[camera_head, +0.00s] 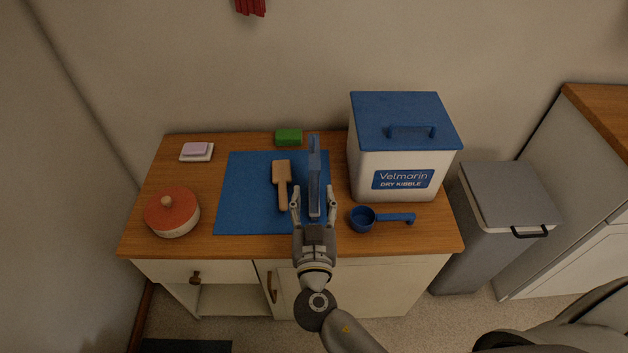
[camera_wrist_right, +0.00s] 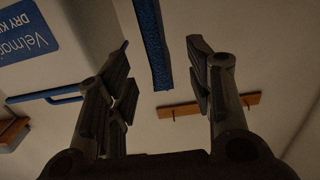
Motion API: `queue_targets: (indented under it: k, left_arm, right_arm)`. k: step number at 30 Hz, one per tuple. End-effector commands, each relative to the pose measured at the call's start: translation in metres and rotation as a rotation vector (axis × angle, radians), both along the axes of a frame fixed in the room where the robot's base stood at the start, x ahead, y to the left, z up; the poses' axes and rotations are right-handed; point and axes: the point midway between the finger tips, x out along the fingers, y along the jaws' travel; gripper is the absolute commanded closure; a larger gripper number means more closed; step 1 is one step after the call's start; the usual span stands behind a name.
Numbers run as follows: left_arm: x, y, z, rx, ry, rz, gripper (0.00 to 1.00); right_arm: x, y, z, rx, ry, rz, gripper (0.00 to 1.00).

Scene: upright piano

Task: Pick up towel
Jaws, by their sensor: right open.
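A narrow blue piece with a rough, cloth-like surface, which looks like the towel (camera_head: 314,165), stands on or over the blue mat in the head view. In the right wrist view the towel (camera_wrist_right: 153,45) is a dark blue strip at the top, between the two fingers. My right gripper (camera_head: 314,194) is open with one finger on each side of the towel's near end. Gaps show between the towel and both fingers. The fingers (camera_wrist_right: 160,78) also show open in the wrist view. My left gripper is not in view.
On the blue mat (camera_head: 245,190) lies a wooden brush (camera_head: 282,180). A kibble bin (camera_head: 395,165) and blue scoop (camera_head: 363,219) stand close on the right. A green sponge (camera_head: 288,137) is behind. A red-lidded pot (camera_head: 172,213) and soap dish (camera_head: 197,152) are left.

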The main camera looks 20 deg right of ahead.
Motion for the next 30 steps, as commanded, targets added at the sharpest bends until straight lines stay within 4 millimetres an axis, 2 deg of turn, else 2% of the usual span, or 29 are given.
queue_targets:
  k: [9,17,21,24,30]
  left_arm:
    - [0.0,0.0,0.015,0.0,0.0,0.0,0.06]
    - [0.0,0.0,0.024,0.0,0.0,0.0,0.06]
    - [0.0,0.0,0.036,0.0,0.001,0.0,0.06]
    - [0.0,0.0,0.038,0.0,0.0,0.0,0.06]
    - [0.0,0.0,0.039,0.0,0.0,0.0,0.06]
  right_arm:
    - [0.043,-0.01,0.006,-0.003,-0.014,0.006,0.52]
    - [0.063,-0.018,0.006,-0.003,-0.012,0.006,0.52]
    - [0.082,-0.028,0.008,-0.004,-0.011,0.004,0.52]
    - [0.094,-0.032,0.005,-0.003,-0.011,0.005,0.52]
    - [0.102,-0.034,0.003,-0.002,-0.009,0.006,0.52]
